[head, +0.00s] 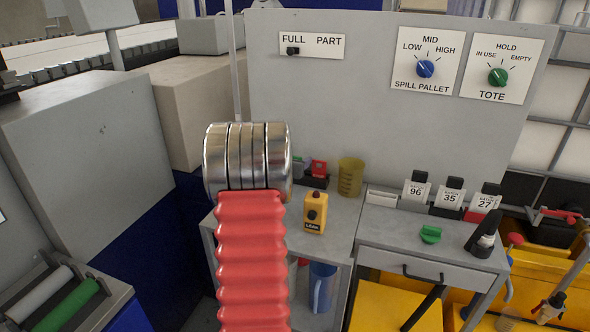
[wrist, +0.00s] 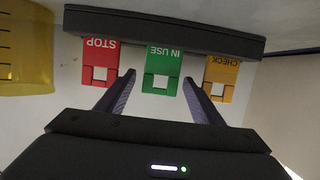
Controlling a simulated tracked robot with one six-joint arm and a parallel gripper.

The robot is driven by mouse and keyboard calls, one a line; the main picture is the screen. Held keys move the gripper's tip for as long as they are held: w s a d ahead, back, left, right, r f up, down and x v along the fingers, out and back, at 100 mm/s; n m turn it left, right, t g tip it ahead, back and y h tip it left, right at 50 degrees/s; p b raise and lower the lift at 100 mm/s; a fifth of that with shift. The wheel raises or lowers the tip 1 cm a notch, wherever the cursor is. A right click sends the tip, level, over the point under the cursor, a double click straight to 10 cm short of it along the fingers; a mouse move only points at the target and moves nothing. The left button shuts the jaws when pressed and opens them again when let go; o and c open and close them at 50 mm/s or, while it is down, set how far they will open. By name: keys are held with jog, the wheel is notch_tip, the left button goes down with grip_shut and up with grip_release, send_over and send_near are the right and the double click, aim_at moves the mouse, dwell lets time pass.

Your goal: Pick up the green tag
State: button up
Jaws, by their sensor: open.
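The green tag (wrist: 163,60), marked IN USE, stands between a red STOP tag (wrist: 100,52) and a yellow CHECK tag (wrist: 224,68) along a dark holder (wrist: 160,30) in the wrist view. Its lettering appears upside down, and it has a square cut-out. My gripper (wrist: 160,77) is open, with one fingertip on each side of the green tag's lower part; I cannot tell whether they touch it. In the head view the green tag (head: 298,167) shows partly beside the red tag. My gripper is hidden there behind my arm.
A yellow measuring jug (head: 350,177) stands close to the red tag. A yellow LEAK box (head: 315,213) is nearer on the same grey table. To the right are numbered cards (head: 450,196) and a green object (head: 431,234). A grey panel with dials (head: 426,68) rises behind.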

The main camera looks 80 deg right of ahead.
jog(key=shift+c, duration=0.5)
jog(key=c, duration=1)
jog(key=shift+r, duration=0.1)
notch_tip(320, 180, up, 10)
jog(key=shift+f, duration=0.1)
